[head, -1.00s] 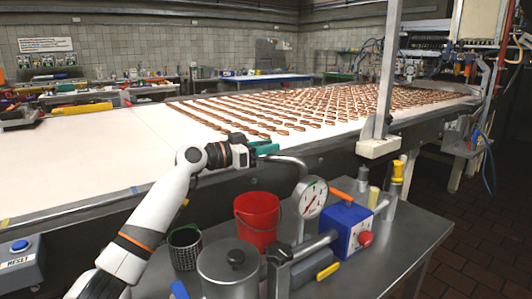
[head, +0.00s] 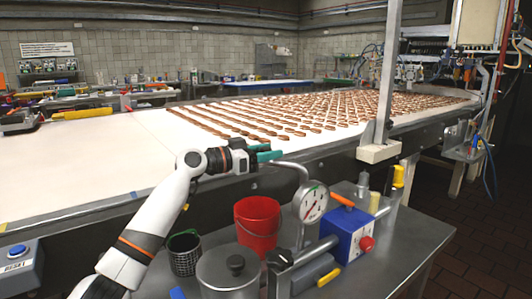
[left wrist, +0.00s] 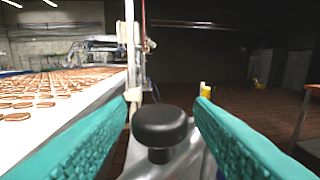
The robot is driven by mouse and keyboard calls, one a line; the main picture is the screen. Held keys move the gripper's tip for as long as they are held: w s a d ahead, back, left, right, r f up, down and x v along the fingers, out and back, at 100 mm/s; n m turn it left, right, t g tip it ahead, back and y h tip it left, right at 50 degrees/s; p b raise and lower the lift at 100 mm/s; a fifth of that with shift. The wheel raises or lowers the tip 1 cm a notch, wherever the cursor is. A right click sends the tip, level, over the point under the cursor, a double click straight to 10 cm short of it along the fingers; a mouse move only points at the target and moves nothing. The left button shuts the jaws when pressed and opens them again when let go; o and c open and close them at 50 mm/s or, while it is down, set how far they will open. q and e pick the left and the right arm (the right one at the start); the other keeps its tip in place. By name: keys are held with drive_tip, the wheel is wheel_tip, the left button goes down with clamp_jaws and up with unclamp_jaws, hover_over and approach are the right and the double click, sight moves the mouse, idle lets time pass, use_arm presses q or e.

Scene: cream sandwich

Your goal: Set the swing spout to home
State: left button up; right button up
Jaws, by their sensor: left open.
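The swing spout (head: 292,166) is a bent grey metal pipe above the metal side table. It curves down behind a round dial gauge (head: 314,202). My left gripper (head: 272,152) has teal fingers and is at the spout's upper left end. In the left wrist view, the fingers (left wrist: 160,112) are apart, with a black round knob (left wrist: 160,126) on a grey metal part showing between them. I cannot tell whether either finger touches the knob or spout. My right gripper is not in view.
A red bucket (head: 257,222), a lidded metal pot (head: 228,272) and a blue box with a red knob (head: 347,232) stand on the side table (head: 400,250). Behind is the white conveyor (head: 110,150) with rows of brown pieces. A metal post (head: 388,75) rises at right.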

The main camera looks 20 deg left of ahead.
use_arm(q)
drive_tip(key=shift+s+a, duration=0.1)
drive_tip(key=shift+s+a, duration=0.2)
drive_tip(key=shift+a, duration=0.1)
drive_tip(key=v, duration=1.1)
drive_tip(key=shift+b, duration=0.35)
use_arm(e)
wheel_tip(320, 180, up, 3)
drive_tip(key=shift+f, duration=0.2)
